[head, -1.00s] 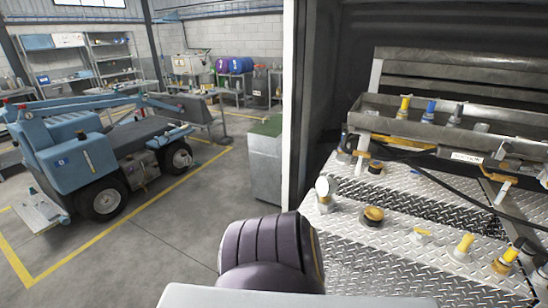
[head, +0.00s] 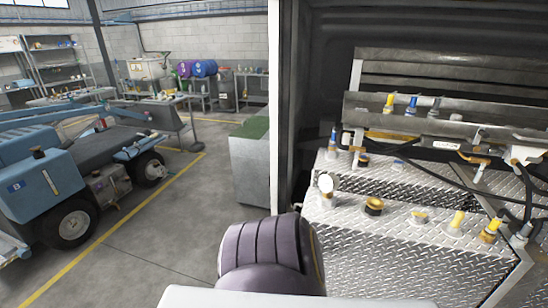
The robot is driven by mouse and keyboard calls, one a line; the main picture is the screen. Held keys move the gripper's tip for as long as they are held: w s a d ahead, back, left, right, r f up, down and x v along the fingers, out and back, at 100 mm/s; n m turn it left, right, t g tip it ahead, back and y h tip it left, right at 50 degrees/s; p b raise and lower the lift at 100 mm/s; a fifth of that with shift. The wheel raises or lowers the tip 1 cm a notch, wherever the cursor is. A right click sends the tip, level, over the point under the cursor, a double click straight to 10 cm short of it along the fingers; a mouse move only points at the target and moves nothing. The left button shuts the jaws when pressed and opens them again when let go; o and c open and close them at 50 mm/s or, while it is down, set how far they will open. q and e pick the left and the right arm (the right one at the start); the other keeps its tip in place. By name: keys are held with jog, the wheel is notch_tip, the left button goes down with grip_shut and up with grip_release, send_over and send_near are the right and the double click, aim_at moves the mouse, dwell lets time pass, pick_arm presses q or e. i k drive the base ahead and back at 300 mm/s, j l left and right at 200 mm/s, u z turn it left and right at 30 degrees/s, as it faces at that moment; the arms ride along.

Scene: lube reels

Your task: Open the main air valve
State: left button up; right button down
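Neither of my grippers is in view. I cannot tell which fitting is the main air valve. On the metal tread-plate unit at the right stand a round white-faced gauge (head: 326,184), a dark cap with a brass-coloured band (head: 374,205), a low yellow-topped fitting (head: 419,216) and two upright yellow-topped fittings, one left (head: 457,220) and one right (head: 490,230). Behind them a grey metal trough (head: 380,122) holds a yellow-topped piece (head: 389,103) and a blue-topped piece (head: 412,105).
A white upright post (head: 275,110) edges the unit's dark enclosure. A grey cabinet with a green top (head: 250,165) stands left of it. A blue wheeled vehicle (head: 45,190) is at the left, behind a yellow floor line. Grey floor (head: 165,250) between is clear. Black hoses (head: 505,193) cross the right side.

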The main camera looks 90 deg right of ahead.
aim_at(357, 154)
jog(key=i+z, duration=0.6)
jog(key=z, duration=0.2)
jog(key=i+l+z, duration=0.1)
jog(key=i+z, duration=1.7)
jog(key=z, duration=0.15)
jog(key=i+j+z, duration=0.2)
jog(key=z, duration=0.2)
jog(key=i+z, duration=0.15)
jog(key=z, duration=0.25)
jog(key=i+z, duration=0.15)
jog(key=z, duration=0.25)
jog(key=i+j+z, duration=0.15)
jog(key=z, duration=0.25)
jog(key=i+j+z, duration=0.15)
jog(key=z, duration=0.25)
